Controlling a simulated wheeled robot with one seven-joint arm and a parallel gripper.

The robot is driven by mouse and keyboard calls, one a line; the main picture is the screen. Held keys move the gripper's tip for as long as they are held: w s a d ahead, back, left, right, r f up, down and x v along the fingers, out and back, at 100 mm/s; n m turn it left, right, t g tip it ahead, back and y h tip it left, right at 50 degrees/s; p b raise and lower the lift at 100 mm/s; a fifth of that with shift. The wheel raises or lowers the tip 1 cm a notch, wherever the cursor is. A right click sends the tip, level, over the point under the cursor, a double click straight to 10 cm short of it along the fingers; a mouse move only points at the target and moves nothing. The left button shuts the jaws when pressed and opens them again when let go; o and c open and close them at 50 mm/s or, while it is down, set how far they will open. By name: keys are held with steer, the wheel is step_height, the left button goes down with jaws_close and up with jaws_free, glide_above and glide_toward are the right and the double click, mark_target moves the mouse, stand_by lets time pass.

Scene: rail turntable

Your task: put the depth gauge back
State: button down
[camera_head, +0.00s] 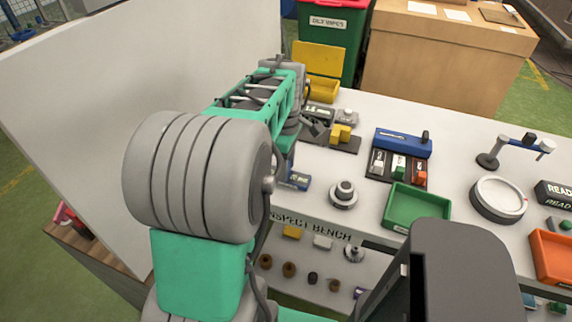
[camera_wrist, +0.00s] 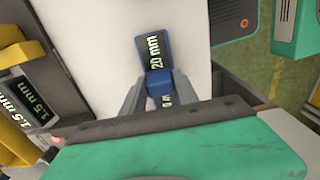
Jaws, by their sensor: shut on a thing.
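My gripper (camera_wrist: 159,86) is shut on a blue piece marked "20 mm" (camera_wrist: 153,52), which I take to be the depth gauge. Its narrower middle is between the fingers, and its wider labelled end sticks out past them. In the head view the blue piece (camera_head: 297,181) shows below my wrist, near the front left edge of the white bench (camera_head: 310,205). The fingers are mostly hidden there by my arm. I cannot tell whether the piece touches the bench.
A grey round stand (camera_head: 343,195), a blue rack (camera_head: 403,143) and a green tray (camera_head: 416,206) stand further right. A white panel (camera_head: 120,80) is left.

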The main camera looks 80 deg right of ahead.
steer(key=c, duration=0.9)
jaws_free()
steer(key=shift+f, duration=0.15)
step_height(320, 180, up, 12)
steer(key=shift+r, duration=0.2)
steer(key=shift+c, duration=0.2)
